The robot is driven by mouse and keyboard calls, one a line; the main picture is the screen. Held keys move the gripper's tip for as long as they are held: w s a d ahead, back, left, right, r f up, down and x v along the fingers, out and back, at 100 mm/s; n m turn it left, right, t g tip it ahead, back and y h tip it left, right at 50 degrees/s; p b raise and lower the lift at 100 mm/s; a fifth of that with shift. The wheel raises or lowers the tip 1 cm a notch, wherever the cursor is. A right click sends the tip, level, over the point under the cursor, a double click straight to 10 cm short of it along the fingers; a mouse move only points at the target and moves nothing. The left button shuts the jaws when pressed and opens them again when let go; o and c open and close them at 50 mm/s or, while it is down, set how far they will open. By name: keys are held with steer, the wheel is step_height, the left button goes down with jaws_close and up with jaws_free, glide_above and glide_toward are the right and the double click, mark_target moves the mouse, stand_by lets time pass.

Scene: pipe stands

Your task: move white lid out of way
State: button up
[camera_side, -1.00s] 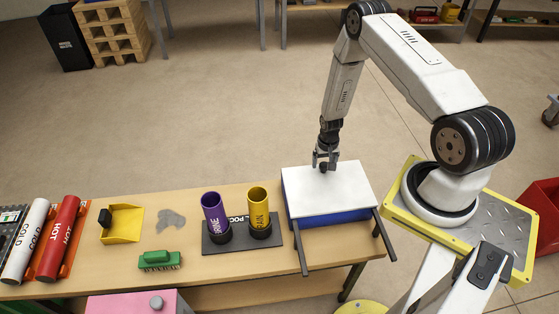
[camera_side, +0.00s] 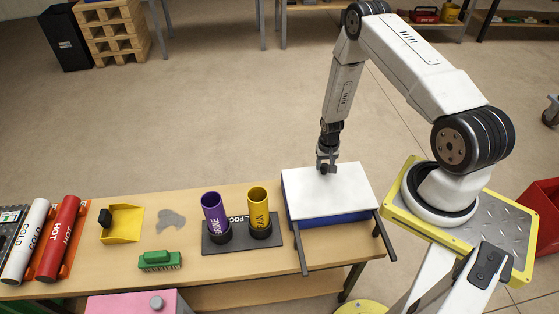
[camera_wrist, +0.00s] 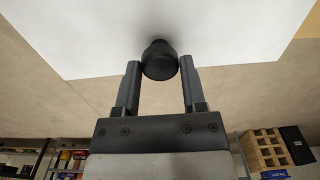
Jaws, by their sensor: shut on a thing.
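The white lid (camera_side: 328,190) lies flat on top of a blue box (camera_side: 343,217) at the right end of the table. My gripper (camera_side: 327,169) is at the lid's far edge area, low over its top. In the wrist view my gripper (camera_wrist: 160,72) has its two fingers closed on either side of a round black knob (camera_wrist: 159,60), which stands on the white lid (camera_wrist: 120,30). The inside of the box is hidden under the lid.
Two dark rails (camera_side: 384,236) stick out past the table's front edge by the box. Left of it, a purple pipe (camera_side: 214,212) and a yellow pipe (camera_side: 258,208) stand upright in a dark base. A green brush (camera_side: 160,260) and a yellow dustpan (camera_side: 122,224) lie further left.

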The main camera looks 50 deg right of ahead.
steer(key=shift+s+a, duration=1.75)
steer(key=shift+a, duration=0.05)
steer(key=shift+s, duration=0.1)
steer(key=shift+s+a, duration=1.95)
steer(key=shift+a, duration=0.05)
steer(key=shift+s+a, duration=1.4)
steer(key=o, duration=0.8)
steer(key=shift+c, duration=0.2)
steer(key=shift+r, duration=0.1)
step_height(320, 180, up, 7)
